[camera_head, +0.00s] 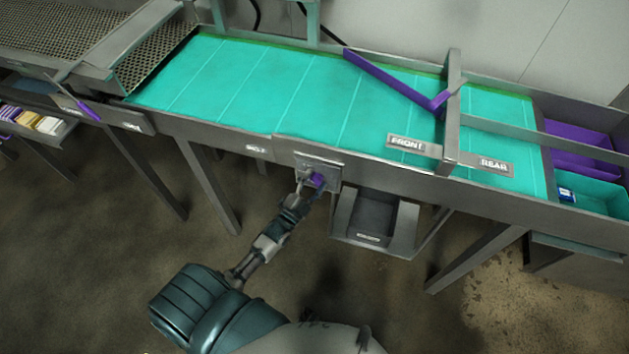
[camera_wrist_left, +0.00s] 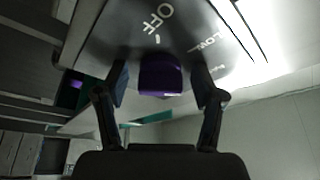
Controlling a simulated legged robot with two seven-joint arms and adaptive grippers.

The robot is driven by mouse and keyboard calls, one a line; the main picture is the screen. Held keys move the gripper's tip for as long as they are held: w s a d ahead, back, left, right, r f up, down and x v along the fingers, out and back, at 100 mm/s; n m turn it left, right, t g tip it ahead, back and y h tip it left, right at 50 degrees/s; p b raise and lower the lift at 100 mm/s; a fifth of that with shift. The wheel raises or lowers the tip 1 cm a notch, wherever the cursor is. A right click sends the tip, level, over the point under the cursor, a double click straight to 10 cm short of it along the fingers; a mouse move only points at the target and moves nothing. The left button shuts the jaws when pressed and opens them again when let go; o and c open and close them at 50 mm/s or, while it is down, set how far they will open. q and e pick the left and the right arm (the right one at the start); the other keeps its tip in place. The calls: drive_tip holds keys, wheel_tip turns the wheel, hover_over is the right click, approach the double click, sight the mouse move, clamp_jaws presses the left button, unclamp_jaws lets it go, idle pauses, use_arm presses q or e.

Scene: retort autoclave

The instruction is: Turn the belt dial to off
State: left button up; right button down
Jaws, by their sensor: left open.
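The belt dial is a purple knob (camera_head: 317,180) on a grey panel (camera_head: 330,164) on the front side of the conveyor. In the left wrist view the dial (camera_wrist_left: 160,76) sits below the printed words OFF and LOW on the panel (camera_wrist_left: 118,32). My left gripper (camera_head: 308,183) is at the dial. In the left wrist view its open fingers (camera_wrist_left: 161,85) stand on either side of the dial, with small gaps visible. The dial's pointer mark cannot be made out. My right gripper is not in view.
The teal conveyor belt (camera_head: 250,90) runs above the panel. A purple diverter arm (camera_head: 395,80) lies across it. A grey bin (camera_head: 374,218) hangs right of the dial. Purple (camera_head: 578,150) and teal (camera_head: 595,193) bins stand at the far right. Open floor lies below.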

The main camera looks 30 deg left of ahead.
use_arm(q)
drive_tip(key=shift+d, duration=0.15)
drive_tip(key=shift+c, duration=1.2)
drive_tip(key=c, duration=0.8)
drive_tip(key=shift+c, duration=0.6)
drive_tip(key=shift+s, duration=0.1)
